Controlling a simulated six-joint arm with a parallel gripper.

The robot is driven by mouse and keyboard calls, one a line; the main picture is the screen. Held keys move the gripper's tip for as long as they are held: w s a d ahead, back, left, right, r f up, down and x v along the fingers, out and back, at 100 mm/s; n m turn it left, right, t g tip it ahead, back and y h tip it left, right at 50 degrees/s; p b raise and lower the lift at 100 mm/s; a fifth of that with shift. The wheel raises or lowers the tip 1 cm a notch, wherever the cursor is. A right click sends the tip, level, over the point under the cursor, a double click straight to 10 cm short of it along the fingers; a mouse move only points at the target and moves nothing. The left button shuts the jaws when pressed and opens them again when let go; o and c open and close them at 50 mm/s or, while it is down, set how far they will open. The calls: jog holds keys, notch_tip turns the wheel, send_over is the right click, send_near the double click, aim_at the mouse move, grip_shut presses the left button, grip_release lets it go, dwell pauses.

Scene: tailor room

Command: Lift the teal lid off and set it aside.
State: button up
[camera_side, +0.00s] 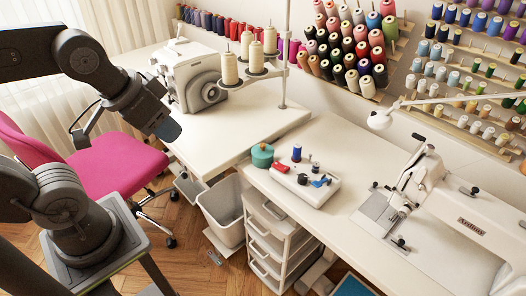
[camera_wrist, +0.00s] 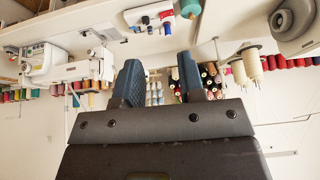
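The teal lid (camera_side: 262,150) sits on top of a small round teal container on the white table, at the left end of a white tray (camera_side: 305,187). A round teal thing, probably the same container, shows at the top edge in the wrist view (camera_wrist: 190,8). My gripper (camera_side: 168,131) hangs in the air at the upper left of the side view, well away from the lid. In the wrist view its two dark blue fingers (camera_wrist: 159,80) stand wide apart with nothing held between them.
A blue spool (camera_side: 297,152) and small dark and red items are on or around the tray. A serger (camera_side: 190,75) with cone threads stands behind left. A sewing machine (camera_side: 455,205) stands right. A grey bin (camera_side: 222,210) is below the table edge.

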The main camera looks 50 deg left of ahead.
jog(key=o, duration=1.2)
jog(key=shift+c, duration=0.2)
jog(key=n+g+y, duration=0.4)
jog(key=n, duration=0.8)
send_over(263, 146)
jog(key=s+d, duration=0.3)
jog(key=d, duration=0.1)
notch_tip(263, 146, down, 17)
jog(key=shift+n, duration=0.3)
jog(key=x, duration=0.5)
jog(key=w+x, duration=0.1)
jog(key=x, duration=0.2)
jog(key=shift+d+f, duration=0.1)
jog(key=shift+d, duration=0.15)
jog(key=shift+w+x, duration=0.1)
jog(key=shift+x, duration=1.4)
jog(key=shift+w+x, duration=0.15)
jog(key=shift+x, duration=1.4)
